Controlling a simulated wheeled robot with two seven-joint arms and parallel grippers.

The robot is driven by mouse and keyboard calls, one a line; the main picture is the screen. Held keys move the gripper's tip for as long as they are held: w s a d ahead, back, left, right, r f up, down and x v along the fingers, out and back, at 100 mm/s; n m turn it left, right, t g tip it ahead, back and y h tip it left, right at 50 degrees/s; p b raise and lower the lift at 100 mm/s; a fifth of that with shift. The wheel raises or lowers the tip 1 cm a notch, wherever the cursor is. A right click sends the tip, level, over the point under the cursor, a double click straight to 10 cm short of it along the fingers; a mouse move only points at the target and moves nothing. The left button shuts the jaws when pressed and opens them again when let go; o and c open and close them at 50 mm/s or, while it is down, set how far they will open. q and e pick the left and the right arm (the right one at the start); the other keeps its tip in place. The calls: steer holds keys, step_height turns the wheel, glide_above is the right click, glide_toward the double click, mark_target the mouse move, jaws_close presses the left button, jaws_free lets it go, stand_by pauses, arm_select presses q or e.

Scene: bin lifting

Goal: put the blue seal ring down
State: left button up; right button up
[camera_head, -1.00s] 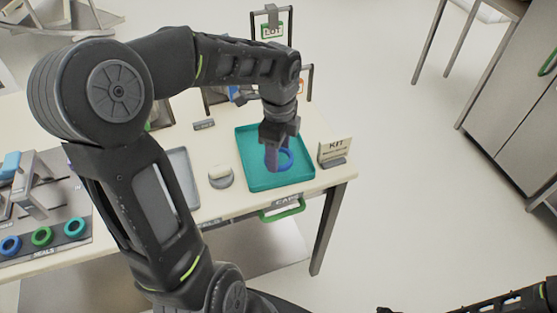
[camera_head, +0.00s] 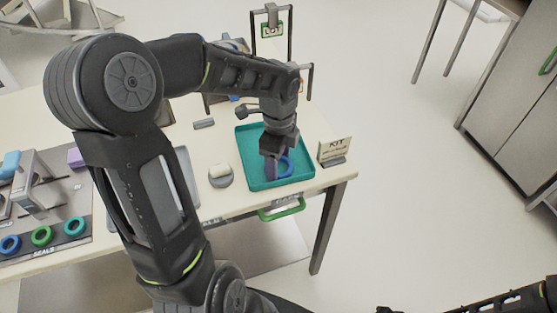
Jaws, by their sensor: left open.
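The blue seal ring (camera_head: 289,168) is in the teal tray (camera_head: 248,143) at the table's right end, partly hidden behind my left gripper. My left gripper (camera_head: 272,172) points down into the tray at the ring's left side. It is open. The near finger hides how close the other finger is to the ring, and I cannot tell whether they touch. The ring looks to be at the tray floor. My right arm (camera_head: 510,302) shows only at the bottom right corner, and its gripper is out of the picture.
A KIT sign (camera_head: 335,150) stands right of the tray. A round grey holder with a pale top (camera_head: 220,175) stands to its left. Blue (camera_head: 10,244), green (camera_head: 42,236) and teal (camera_head: 75,226) rings sit on the SEALS board. A LOT stand (camera_head: 271,30) rises behind the tray.

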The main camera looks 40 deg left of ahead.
arm_select(q)
steer(key=shift+r, duration=0.1)
step_height(320, 180, up, 12)
stand_by(0.5)
steer(key=shift+r, duration=0.1)
stand_by(1.4)
